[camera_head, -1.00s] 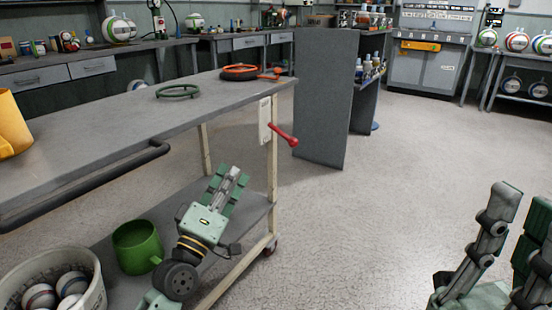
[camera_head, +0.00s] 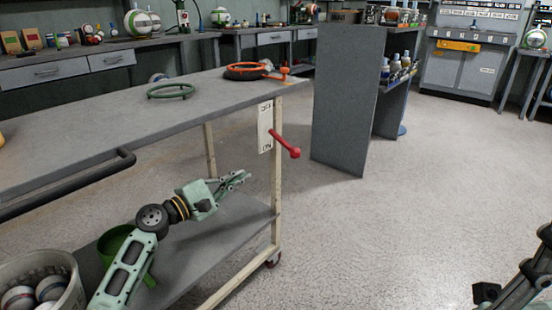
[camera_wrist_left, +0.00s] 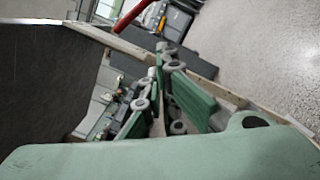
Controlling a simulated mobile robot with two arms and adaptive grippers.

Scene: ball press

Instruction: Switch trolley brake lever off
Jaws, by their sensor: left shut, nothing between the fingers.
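The red brake lever (camera_head: 286,143) sticks out to the right and slightly down from a pale label plate (camera_head: 265,128) on the trolley's corner post. Its red bar also shows at the top of the left wrist view (camera_wrist_left: 132,16). My left gripper (camera_head: 242,178) is shut and empty, below and left of the lever, between the trolley's top and lower shelf. It points right toward the post and does not touch the lever. My right gripper (camera_head: 520,283) shows only in part at the lower right edge; its fingers are not clear.
The grey trolley top (camera_head: 110,122) lies above my left arm, with a green ring (camera_head: 170,91) and an orange-rimmed ring (camera_head: 245,71) on it. A green mug (camera_head: 112,245) and a white bucket (camera_head: 70,290) of balls are below. Floor right of the trolley is clear.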

